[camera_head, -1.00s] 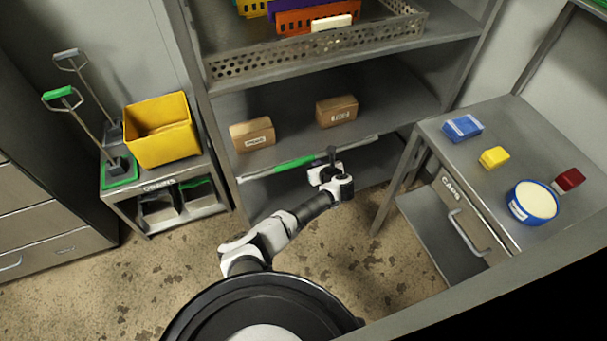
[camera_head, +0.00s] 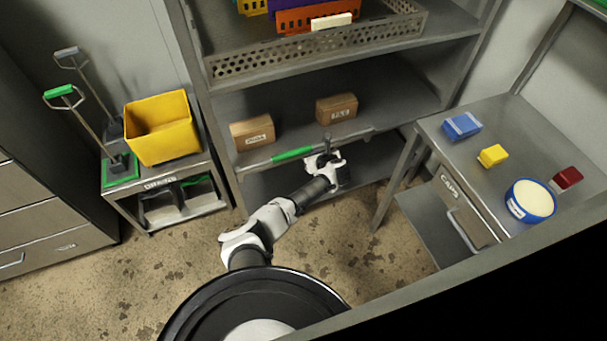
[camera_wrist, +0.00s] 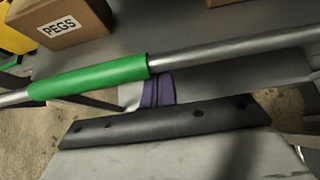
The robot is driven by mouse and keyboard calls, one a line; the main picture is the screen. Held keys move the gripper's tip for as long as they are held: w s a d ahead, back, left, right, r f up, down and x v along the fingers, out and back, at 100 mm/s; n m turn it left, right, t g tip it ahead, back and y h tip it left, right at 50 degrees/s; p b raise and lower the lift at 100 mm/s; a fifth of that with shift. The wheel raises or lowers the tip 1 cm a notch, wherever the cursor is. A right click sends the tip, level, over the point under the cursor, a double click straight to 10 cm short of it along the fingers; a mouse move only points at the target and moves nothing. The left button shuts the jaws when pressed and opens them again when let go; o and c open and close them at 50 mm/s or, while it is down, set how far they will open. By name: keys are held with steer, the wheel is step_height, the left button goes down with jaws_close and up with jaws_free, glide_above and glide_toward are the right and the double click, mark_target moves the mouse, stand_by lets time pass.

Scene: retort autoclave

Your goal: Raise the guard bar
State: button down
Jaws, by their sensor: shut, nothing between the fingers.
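The guard bar is a thin grey rail with a green sleeve (camera_head: 292,154), running across the front of the shelf unit's middle level. In the wrist view the guard bar (camera_wrist: 90,78) crosses the upper part of the picture at a slant, its green sleeve on the left. My gripper (camera_head: 327,143) is shut and empty, at the bar to the right of the sleeve. In the wrist view my gripper's fingers (camera_wrist: 156,92) show just below the bar, near the sleeve's right end, and partly hidden by it. Whether they touch the bar is hard to tell.
Two cardboard boxes, the left one (camera_head: 253,132) and the right one (camera_head: 337,108), sit on the shelf behind the bar. A perforated tray (camera_head: 320,48) is on the shelf above. A steel table (camera_head: 480,190) stands right, a low cart (camera_head: 160,183) left.

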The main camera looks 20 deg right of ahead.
stand_by(0.3)
steer(key=v, duration=1)
steer(key=shift+s+f, duration=0.25)
steer(key=shift+f, duration=0.1)
stand_by(0.6)
